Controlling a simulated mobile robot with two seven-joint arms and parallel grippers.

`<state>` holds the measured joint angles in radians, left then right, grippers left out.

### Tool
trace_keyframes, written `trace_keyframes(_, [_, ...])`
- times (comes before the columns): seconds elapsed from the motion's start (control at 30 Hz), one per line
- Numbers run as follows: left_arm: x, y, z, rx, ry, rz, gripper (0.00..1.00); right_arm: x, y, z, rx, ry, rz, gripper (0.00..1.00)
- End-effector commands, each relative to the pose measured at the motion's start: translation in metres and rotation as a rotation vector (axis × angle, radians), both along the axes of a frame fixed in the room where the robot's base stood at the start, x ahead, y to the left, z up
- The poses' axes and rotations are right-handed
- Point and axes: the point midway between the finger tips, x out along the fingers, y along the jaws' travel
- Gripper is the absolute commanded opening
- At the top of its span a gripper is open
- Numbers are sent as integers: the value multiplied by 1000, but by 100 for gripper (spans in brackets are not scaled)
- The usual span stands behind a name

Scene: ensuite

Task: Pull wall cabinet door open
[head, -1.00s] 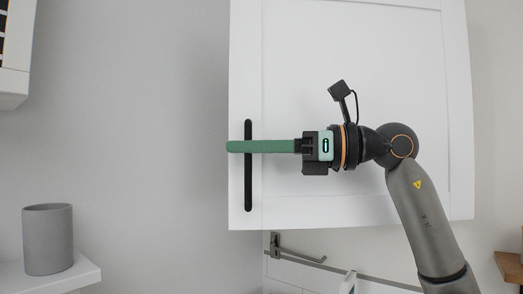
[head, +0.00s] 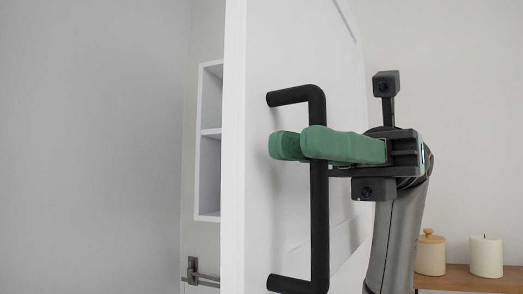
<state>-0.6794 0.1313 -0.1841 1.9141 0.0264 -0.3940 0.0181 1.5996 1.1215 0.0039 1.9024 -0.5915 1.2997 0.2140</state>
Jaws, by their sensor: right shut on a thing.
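The white wall cabinet door (head: 290,215) stands partly open, seen at a steep angle. Its black bar handle (head: 319,230) is upright on the door's outer face. My right gripper (head: 300,146) comes in from the right, with its green fingers on either side of the handle bar, shut on it. Behind the door's edge at left, part of the white cabinet body (head: 209,175) shows, with a shelf across it. Most of the cabinet's inside is hidden by the door. My left gripper is not in view.
A metal rail bracket (head: 196,273) is on the wall below the cabinet. At lower right, a wooden shelf (head: 470,279) bears a lidded jar (head: 431,255) and a cream candle (head: 486,257). The space left of the door is clear wall.

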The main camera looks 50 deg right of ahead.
Motion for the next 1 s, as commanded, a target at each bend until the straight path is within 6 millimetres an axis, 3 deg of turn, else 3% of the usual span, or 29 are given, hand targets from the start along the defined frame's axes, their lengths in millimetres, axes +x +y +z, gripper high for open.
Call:
trace_keyframes(0.5, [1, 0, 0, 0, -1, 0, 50, -7, -2, 1, 3, 1, 17, 0])
trace_keyframes(0.53, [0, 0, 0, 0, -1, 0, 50, -7, -2, 1, 3, 1, 17, 18])
trace_keyframes(0.6, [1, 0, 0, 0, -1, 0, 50, -7, -2, 1, 3, 1, 17, 26])
trace_keyframes(0.87, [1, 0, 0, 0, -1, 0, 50, -7, -2, 1, 2, 1, 17, 27])
trace_keyframes(1.0, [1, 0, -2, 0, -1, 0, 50, -8, -12, 1, 5, 0, 16, 27])
